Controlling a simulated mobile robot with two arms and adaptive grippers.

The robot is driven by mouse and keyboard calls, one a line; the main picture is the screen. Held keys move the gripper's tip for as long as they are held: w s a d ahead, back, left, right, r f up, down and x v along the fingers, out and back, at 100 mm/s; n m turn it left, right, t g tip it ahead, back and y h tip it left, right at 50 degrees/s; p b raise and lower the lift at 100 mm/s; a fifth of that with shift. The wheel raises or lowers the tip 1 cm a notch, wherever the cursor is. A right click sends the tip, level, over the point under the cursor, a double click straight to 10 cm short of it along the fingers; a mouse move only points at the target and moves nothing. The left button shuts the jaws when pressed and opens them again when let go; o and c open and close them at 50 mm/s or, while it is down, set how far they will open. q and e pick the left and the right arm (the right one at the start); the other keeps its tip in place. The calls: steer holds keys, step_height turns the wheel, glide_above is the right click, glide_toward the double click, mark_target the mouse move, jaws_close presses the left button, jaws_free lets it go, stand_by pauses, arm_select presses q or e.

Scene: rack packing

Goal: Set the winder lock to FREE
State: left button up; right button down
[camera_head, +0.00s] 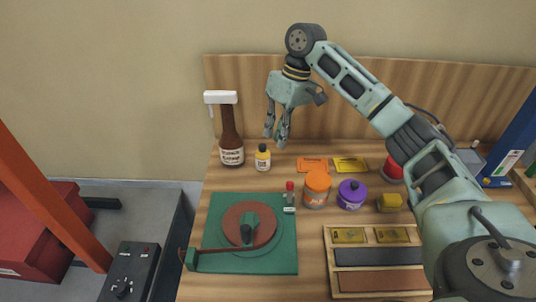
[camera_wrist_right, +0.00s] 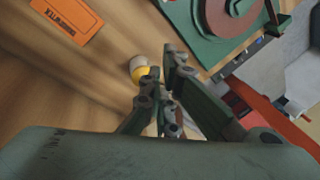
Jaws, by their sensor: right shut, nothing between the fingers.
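The winder (camera_head: 218,212) is a green square base with a red-brown disc (camera_head: 233,221) and a dark green crank grip (camera_head: 247,229) on top. A small red-topped upright piece (camera_head: 289,187) with a pale label stands at the base's upper right corner; the label is too small to read, and I cannot tell whether this is the lock. My right gripper (camera_head: 277,140) is shut and empty, held above the bench behind the winder, near the yellow bottle. In the wrist view the right gripper (camera_wrist_right: 163,66) hangs over the bench, apart from the green base (camera_wrist_right: 207,45). My left gripper is not in view.
A brown bottle (camera_head: 231,139) and a small yellow bottle (camera_head: 262,159) stand behind the winder. An orange jar (camera_head: 317,187), purple jar (camera_head: 351,194) and wooden tray (camera_head: 329,262) are to its right. A black box with a knob (camera_head: 127,280) is at lower left.

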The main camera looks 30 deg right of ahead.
mark_target(290, 192)
steer(key=x, duration=0.3)
steer(key=p+x, duration=0.1)
steer(key=x, duration=0.2)
steer(key=p+x, duration=0.1)
steer(key=x, duration=0.3)
steer(key=shift+s, duration=0.35)
steer(key=s, duration=0.1)
steer(key=s+p, duration=0.1)
steer(key=s+d+r, duration=0.1)
steer(key=shift+r+p, duration=0.1)
steer(key=shift+p, duration=0.25)
steer(key=shift+s+r, duration=0.1)
steer(key=shift+s, duration=0.25)
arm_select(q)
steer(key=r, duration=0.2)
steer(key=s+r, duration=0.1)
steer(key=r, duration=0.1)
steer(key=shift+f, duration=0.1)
arm_select(e)
steer(key=shift+w, duration=0.1)
